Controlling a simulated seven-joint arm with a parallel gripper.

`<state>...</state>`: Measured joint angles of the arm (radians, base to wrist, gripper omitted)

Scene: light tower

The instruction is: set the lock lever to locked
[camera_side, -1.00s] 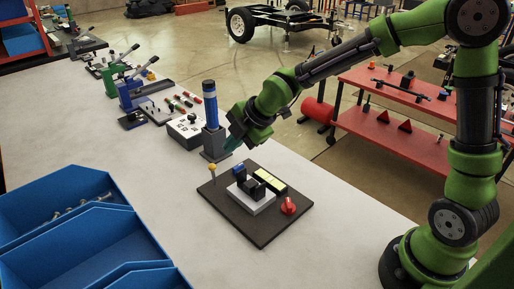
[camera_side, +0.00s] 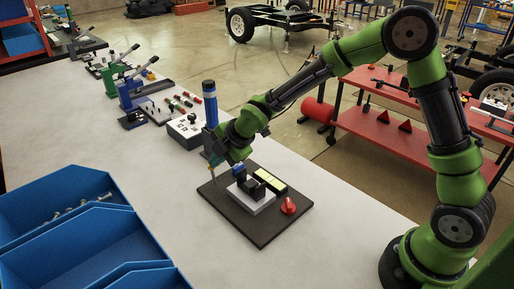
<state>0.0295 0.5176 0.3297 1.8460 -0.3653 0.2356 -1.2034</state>
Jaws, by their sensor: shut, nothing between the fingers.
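A dark square board (camera_side: 262,230) lies on the bench. The board also carries a red rotary knob (camera_side: 288,206) at the right and a light grey block with black parts (camera_side: 252,190) in the middle.
A yellow-green strip (camera_side: 270,181) lies on the board. Blue bins (camera_side: 80,235) fill the front left. A white control box (camera_side: 186,132) stands behind. The bench right of the board is clear.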

